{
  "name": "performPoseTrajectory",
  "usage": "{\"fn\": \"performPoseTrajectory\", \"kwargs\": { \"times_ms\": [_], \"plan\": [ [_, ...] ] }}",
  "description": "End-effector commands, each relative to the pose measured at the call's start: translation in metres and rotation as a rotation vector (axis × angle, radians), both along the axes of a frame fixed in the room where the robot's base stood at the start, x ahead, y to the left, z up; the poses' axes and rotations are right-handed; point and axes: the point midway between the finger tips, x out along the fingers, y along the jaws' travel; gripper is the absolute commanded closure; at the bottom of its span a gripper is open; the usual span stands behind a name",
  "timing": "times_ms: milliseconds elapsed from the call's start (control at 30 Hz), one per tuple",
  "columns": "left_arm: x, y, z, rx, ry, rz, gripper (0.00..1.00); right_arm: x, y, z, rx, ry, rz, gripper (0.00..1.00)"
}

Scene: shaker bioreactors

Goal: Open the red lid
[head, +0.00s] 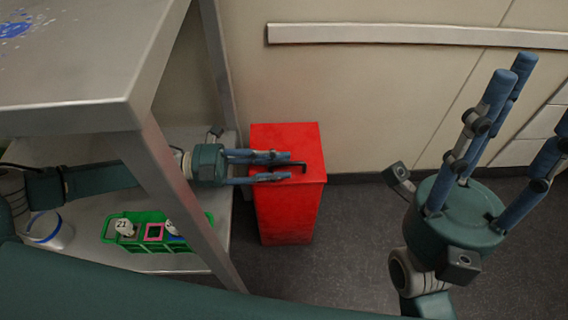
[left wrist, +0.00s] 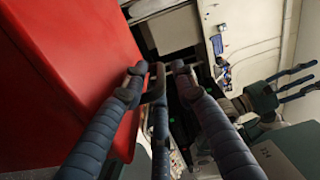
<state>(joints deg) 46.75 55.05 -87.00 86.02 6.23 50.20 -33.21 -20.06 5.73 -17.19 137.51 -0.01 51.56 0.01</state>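The red lid (head: 301,142) lies flat on top of a red box-shaped bin (head: 286,212) that stands on the floor against the wall. A thin black handle (head: 298,165) shows on the lid. My left gripper (head: 288,167) reaches over the lid from the left. Its fingers are apart, with the handle between them; contact is not clear. In the left wrist view the red bin's surface (left wrist: 60,75) fills the left side, beside the fingers (left wrist: 160,85). My right gripper (head: 543,92) is open and empty at the right, fingers pointing up.
A metal table (head: 75,115) with a lower shelf (head: 95,240) stands at the left, its leg (head: 185,200) close to my left arm. A green rack (head: 125,245) with capped bottles sits on the shelf. A wall rail (head: 400,35) runs behind. Floor right of the bin is clear.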

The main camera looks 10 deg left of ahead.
Motion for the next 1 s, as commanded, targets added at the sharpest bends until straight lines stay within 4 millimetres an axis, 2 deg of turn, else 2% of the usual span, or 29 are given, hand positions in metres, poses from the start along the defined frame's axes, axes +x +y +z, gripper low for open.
{"fn": "performPoseTrajectory", "kwargs": {
  "times_ms": [200,467,600,1000],
  "plan": [
    [0.0027,-0.0148,-0.0006,0.001,0.0,0.0,0.72,0.0,0.0002,-0.0035,0.0,0.0,0.0,0.6],
    [0.0028,-0.0158,-0.0002,0.001,0.0,0.0,0.72,0.0001,0.0002,-0.0033,0.0,0.001,0.0,0.6],
    [0.0027,-0.0157,-0.0003,0.001,0.0,-0.001,1.0,0.0001,0.0002,-0.0033,0.0,0.0,0.001,0.6],
    [0.0019,-0.0156,0.0013,-0.001,0.007,-0.003,1.0,0.0001,0.0001,-0.001,0.0,0.0,0.0,0.6]
  ]
}}
